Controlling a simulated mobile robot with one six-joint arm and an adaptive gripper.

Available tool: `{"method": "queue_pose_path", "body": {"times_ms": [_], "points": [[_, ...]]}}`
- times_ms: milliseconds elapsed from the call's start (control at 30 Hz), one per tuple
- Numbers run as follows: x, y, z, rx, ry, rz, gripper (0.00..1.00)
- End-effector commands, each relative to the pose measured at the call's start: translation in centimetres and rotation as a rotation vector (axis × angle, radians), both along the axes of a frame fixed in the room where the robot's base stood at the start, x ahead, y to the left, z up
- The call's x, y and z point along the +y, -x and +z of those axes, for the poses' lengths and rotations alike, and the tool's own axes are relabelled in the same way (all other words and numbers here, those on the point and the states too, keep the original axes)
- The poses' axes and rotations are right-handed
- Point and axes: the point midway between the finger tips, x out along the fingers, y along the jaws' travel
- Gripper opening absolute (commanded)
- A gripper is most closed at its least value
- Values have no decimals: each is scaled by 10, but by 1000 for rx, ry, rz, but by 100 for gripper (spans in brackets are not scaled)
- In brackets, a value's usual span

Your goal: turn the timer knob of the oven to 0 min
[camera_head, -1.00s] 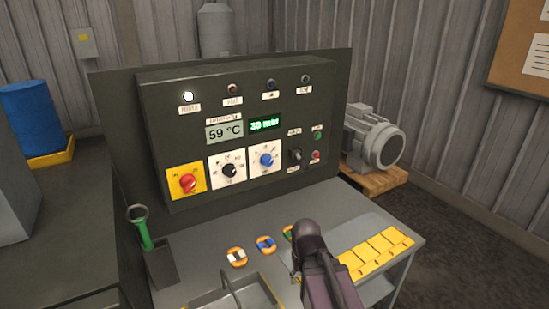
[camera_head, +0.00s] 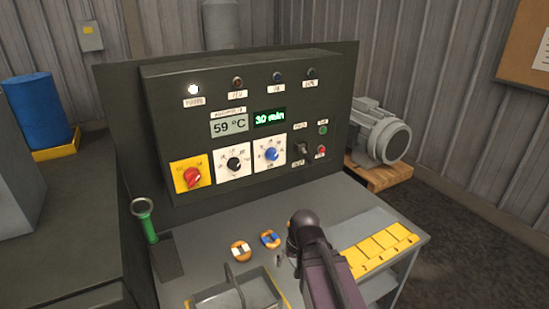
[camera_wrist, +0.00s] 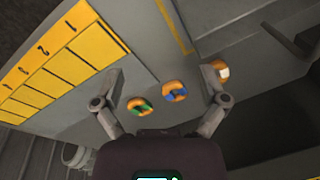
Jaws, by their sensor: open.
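The oven's control panel (camera_head: 330,100) stands upright at the back of the bench. The timer knob (camera_head: 271,154) is blue on a white dial plate, below a green display (camera_head: 269,117) reading 30 min. A black knob (camera_head: 234,163) on a white plate is to its left, with a red knob (camera_head: 192,177) on yellow further left. My gripper (camera_wrist: 164,72) is open and empty in the wrist view, pointing down over the bench. In the head view my arm hides most of it, low and in front of the panel, well apart from the knob. The knob is not in the wrist view.
Orange rings with green (camera_wrist: 140,106), blue (camera_wrist: 175,91) and white (camera_wrist: 221,70) parts lie on the bench below my gripper. A grey tray (camera_head: 238,295), a green-handled tool in a holder (camera_head: 146,222) and a numbered yellow strip (camera_head: 380,248) are nearby. A toggle switch (camera_head: 302,149) is right of the timer knob.

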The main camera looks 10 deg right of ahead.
Motion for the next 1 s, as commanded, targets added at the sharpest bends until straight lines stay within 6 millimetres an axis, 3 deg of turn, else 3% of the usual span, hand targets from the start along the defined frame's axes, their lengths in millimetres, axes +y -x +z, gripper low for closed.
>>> {"method": "queue_pose_path", "body": {"times_ms": [267, 500, 733, 1000], "points": [[32, -60, 23, -151, -370, -341, 93], [43, -117, 68, -214, -792, -726, 93], [23, -165, 119, -185, -1226, -1105, 93], [-23, -203, 162, -56, -1680, -1477, 93]]}}
